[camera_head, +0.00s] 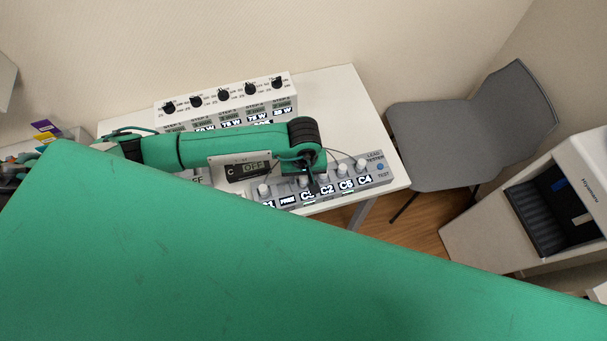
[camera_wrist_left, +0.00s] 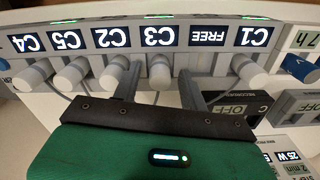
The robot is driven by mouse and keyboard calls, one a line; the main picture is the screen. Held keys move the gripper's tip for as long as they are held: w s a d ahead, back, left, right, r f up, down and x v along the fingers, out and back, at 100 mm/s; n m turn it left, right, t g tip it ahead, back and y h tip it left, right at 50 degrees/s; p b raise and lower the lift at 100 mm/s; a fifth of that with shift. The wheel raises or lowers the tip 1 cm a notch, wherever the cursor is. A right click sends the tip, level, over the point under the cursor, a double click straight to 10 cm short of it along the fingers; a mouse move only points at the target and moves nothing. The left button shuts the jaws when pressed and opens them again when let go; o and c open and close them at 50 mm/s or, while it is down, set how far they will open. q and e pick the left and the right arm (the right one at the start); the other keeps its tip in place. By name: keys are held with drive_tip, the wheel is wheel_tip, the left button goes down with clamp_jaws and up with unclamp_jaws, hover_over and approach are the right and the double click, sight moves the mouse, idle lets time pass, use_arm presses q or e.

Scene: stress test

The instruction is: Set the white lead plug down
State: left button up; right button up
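The grey lead tester (camera_head: 379,180) lies along the front edge of the white table, with labels C1, FREE, C3, C2, C5 and C4. Several white lead plugs stand in a row on it. In the left wrist view a white plug (camera_wrist_left: 160,71) stands upright by the C3 label, and no plug shows by the FREE label (camera_wrist_left: 208,37). My left gripper (camera_head: 312,184) is over the tester. In the left wrist view its fingers (camera_wrist_left: 158,84) are apart, one each side of the C3 plug, with visible gaps. My right gripper is not in view.
A white box with black knobs (camera_head: 223,90) stands behind my left arm. A small dark display reading OFF (camera_head: 250,170) is beside the tester. The white tabletop (camera_head: 335,95) is clear at the back right. A grey chair (camera_head: 440,140) stands to the right.

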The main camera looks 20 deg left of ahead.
sight(303, 178)
use_arm(q)
drive_tip(key=shift+r, duration=0.35)
wheel_tip(303, 178, up, 12)
drive_tip(key=b, duration=0.4)
drive_tip(key=shift+f, duration=0.2)
drive_tip(key=shift+s+f, duration=0.1)
